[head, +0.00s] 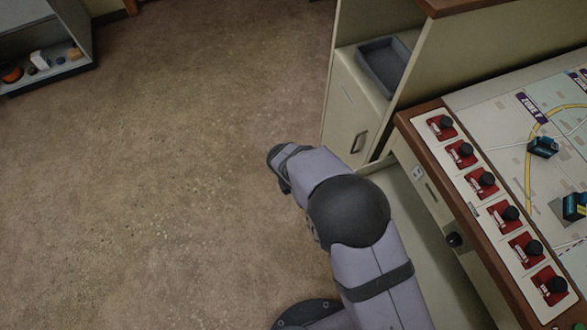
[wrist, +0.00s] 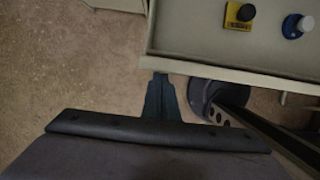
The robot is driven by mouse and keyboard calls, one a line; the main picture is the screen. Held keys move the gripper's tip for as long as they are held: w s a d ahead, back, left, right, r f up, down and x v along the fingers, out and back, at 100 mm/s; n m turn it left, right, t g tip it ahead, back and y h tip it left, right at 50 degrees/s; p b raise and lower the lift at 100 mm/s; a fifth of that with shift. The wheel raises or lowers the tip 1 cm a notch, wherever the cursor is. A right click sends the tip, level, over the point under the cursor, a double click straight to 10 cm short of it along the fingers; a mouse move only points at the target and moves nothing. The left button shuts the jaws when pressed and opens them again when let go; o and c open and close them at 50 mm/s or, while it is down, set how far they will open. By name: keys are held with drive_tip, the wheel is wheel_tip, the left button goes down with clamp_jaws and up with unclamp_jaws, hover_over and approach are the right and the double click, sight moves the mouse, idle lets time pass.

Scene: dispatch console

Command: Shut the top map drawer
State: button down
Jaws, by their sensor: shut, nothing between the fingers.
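In the wrist view, a pale open drawer (wrist: 230,69) fills the upper right, seen from above. A yellow piece with a dark knob (wrist: 240,14) and a white-and-blue piece (wrist: 294,25) lie inside it. My gripper (wrist: 160,78) is shut and empty. Its dark fingertips point up the picture, close to the drawer's front edge near its left corner; I cannot tell whether they touch. In the head view my arm hides the gripper. A pale surface (head: 450,285) shows below the console there, partly behind my arm; I cannot tell whether it is this drawer.
The console top (head: 460,190) carries a row of red switches and a map with small blue blocks. A cabinet (head: 345,110) with a handle and a grey tray (head: 383,67) stands beyond. A shelf (head: 45,83) stands far left. The floor at left is clear.

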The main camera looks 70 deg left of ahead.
drive_tip(key=w+b, duration=0.2)
drive_tip(key=w, duration=2.2)
drive_tip(key=s+r, duration=0.6)
drive_tip(key=r, duration=0.3)
drive_tip(key=shift+s+r+b, duration=0.15)
drive_tip(key=shift+r+b, duration=0.25)
